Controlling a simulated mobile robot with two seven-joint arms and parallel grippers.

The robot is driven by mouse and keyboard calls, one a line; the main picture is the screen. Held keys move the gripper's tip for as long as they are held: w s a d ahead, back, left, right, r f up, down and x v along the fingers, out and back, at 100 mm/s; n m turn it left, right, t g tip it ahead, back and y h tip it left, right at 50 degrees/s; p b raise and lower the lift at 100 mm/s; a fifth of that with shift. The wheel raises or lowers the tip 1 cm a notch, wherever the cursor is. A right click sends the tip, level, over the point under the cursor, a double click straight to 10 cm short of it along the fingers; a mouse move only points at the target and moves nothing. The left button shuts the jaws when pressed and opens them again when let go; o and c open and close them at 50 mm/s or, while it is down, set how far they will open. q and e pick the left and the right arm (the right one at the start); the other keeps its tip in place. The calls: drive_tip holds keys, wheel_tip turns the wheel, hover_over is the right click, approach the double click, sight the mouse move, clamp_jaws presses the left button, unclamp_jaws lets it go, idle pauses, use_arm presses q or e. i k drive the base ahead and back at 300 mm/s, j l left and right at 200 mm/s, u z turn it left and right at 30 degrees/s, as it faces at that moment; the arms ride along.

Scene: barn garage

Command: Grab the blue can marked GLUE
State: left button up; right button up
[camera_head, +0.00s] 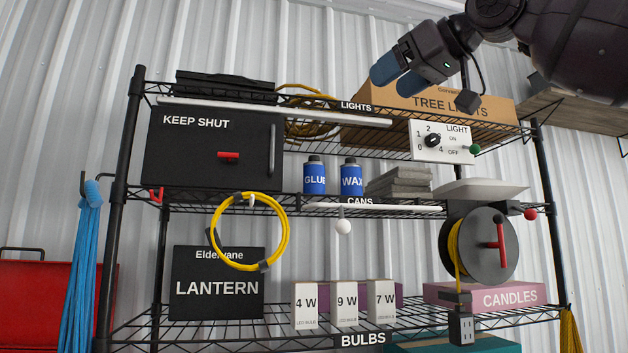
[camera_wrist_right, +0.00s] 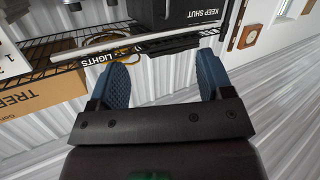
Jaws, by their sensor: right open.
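The blue can marked GLUE (camera_head: 314,179) stands upright on the middle shelf, labelled CANS, in the head view. It has a dark cap. A similar blue can marked WAX (camera_head: 351,179) stands just to its right, with a narrow gap between them. My right gripper (camera_head: 397,78) is at the upper right, in front of the top shelf, above and to the right of the cans, and touches neither. In the right wrist view its two blue fingers (camera_wrist_right: 163,72) are spread with nothing between them. I cannot make out the GLUE can in that view. My left gripper is out of view.
A black KEEP SHUT box (camera_head: 213,150) stands left of the cans and a grey stack (camera_head: 398,183) right of them. A white lamp bar (camera_head: 372,207) runs along the shelf front below. The TREE LIGHTS carton (camera_head: 430,108) is on the top shelf, near my right gripper.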

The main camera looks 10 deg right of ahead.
sight(314, 177)
drive_tip(key=i, duration=1)
